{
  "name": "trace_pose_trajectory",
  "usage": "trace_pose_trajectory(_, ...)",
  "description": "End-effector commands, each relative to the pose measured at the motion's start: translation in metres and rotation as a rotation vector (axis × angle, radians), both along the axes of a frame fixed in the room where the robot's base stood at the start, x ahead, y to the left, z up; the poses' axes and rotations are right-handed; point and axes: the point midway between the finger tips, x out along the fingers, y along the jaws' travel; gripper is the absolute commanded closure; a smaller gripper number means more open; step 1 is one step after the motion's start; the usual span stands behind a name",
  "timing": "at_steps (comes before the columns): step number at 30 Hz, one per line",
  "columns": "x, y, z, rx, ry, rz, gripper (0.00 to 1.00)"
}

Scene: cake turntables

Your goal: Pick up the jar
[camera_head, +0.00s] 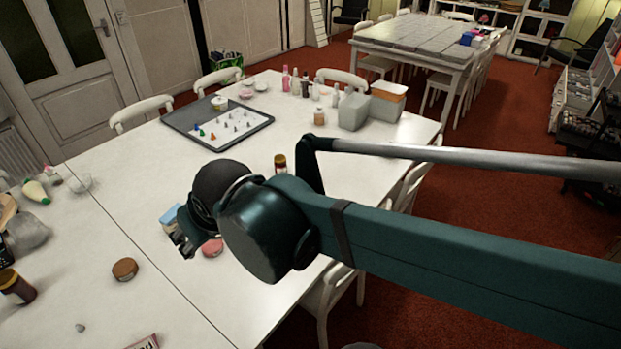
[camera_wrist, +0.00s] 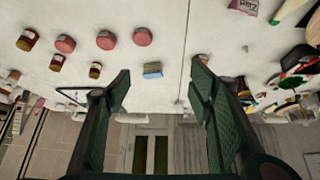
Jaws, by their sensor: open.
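Several jars are in view, and I cannot tell which one is meant. In the wrist view, amber jars stand at the left: one (camera_wrist: 27,40), a second (camera_wrist: 55,62) and a third (camera_wrist: 95,70). A small brown round item (camera_wrist: 200,59) is near my right finger. In the head view, a brown jar (camera_head: 280,163) stands beyond my arm, and a dark brown jar (camera_head: 17,287) is at the left edge. My gripper (camera_wrist: 160,78) is open, with nothing between its fingers; in the head view my gripper (camera_head: 184,240) is above the white table, partly hidden by my arm.
Grey containers (camera_head: 353,110) stand at the back right. The table between the tray and left-hand items is mostly clear.

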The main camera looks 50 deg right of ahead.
Motion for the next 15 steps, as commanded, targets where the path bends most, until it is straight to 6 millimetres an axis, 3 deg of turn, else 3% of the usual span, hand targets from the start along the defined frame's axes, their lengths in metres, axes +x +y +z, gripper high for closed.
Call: trace_pose_trajectory(15, 0.061, -0.075, -0.015, -0.051, 0.023, -0.242, 0.47)
